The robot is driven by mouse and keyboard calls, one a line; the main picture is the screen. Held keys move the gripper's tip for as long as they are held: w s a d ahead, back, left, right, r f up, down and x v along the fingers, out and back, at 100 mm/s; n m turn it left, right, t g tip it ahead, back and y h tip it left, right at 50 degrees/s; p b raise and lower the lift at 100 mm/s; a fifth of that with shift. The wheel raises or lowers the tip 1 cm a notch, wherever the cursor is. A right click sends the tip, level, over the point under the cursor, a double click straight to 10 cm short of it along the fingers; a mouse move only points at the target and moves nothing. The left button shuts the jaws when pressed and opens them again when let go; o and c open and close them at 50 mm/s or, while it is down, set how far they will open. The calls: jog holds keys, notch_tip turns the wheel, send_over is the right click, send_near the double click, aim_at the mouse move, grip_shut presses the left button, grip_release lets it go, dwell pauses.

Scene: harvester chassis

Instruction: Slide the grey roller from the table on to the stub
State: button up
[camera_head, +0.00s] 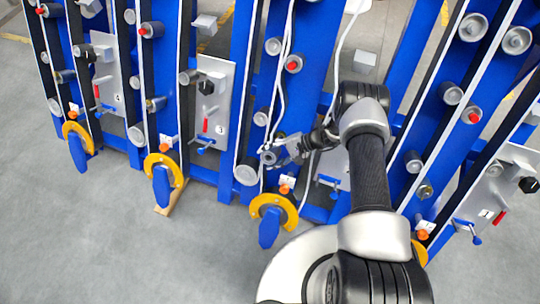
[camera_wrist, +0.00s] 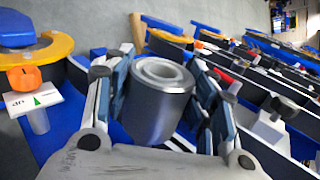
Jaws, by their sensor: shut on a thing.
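My gripper (camera_head: 280,152) is in front of the blue chassis in the head view, low on the upright beside the white cables. It is shut on the grey roller (camera_wrist: 150,115), a hollow cylinder with a pale end ring. In the wrist view the roller sits between both finger pads of my gripper (camera_wrist: 162,85), its open end facing up toward the camera. The roller also shows small and dark at the fingertips in the head view (camera_head: 268,158). I cannot tell which stub is the one named; none shows clearly beside the roller. The table is not seen.
Yellow rings with blue levers (camera_head: 273,212) and orange knobs (camera_head: 284,189) stand low along the chassis. Another grey roller (camera_head: 246,173) is mounted just left of my gripper. White cables (camera_head: 284,80) hang near it. The grey floor (camera_head: 110,240) in front is clear.

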jog(key=shift+w+f, duration=0.15)
jog(key=shift+w, duration=0.1)
dwell(1.8)
jog(key=shift+d, duration=0.1)
dwell(2.7)
